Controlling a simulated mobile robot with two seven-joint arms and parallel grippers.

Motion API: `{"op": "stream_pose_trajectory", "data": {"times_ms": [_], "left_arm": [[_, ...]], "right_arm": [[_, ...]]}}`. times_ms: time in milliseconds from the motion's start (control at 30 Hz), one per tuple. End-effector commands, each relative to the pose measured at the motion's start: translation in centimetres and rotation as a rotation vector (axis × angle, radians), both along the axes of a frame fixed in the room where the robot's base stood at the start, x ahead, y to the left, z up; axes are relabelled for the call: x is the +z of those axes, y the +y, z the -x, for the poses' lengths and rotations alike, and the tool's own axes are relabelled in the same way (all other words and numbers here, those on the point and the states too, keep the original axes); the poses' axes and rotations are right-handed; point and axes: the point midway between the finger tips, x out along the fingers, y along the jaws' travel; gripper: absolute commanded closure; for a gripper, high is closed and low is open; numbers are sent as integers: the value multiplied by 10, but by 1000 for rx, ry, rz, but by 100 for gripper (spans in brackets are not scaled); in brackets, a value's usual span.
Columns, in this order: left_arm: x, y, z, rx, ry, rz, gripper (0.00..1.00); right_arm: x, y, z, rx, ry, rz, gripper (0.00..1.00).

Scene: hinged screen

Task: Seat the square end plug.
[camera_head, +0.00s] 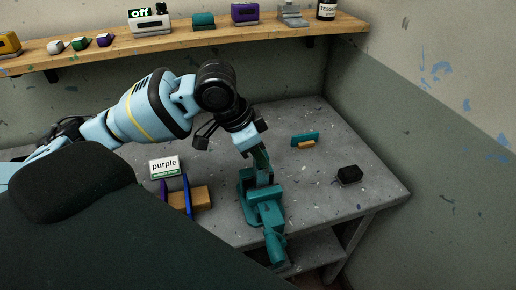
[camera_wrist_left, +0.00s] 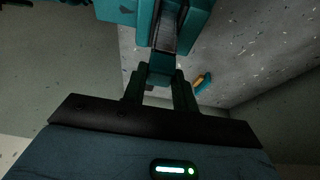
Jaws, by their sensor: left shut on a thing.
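My left gripper (camera_head: 261,160) points down at the teal vise (camera_head: 265,207) on the grey table. In the left wrist view its two dark fingers (camera_wrist_left: 159,82) are shut on a small teal piece (camera_wrist_left: 160,68). This may be the square end plug, but its shape is mostly hidden by the fingers. The piece is at the vise's jaws, next to a grey part (camera_wrist_left: 166,32) between teal blocks. I cannot tell whether the piece touches that part or enters it. My right gripper is not in view.
A teal and orange item (camera_head: 305,140) and a black block (camera_head: 349,174) lie right of the vise. A "purple" sign (camera_head: 165,166), upright blue-purple panels (camera_head: 187,195) and an orange-brown block (camera_head: 202,197) stand left. A wooden shelf (camera_head: 200,43) holds several items behind.

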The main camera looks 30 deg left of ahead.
Motion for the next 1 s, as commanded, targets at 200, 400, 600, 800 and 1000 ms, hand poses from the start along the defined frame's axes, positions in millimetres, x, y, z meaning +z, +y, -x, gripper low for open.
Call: {"op": "stream_pose_trajectory", "data": {"times_ms": [200, 400, 600, 800, 1000], "left_arm": [[-3, 0, 0, 0, -1, 0, 95], [-3, 0, 0, 0, 0, 0, 95], [-3, 0, 0, 0, 0, 0, 50], [-3, 0, 0, 0, 0, 0, 47], [2, 2, 1, 0, -1, -1, 47]], "right_arm": [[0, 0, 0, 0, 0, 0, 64], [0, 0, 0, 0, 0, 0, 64], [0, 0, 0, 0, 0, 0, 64], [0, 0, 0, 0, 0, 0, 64], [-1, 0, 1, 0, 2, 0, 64]]}}
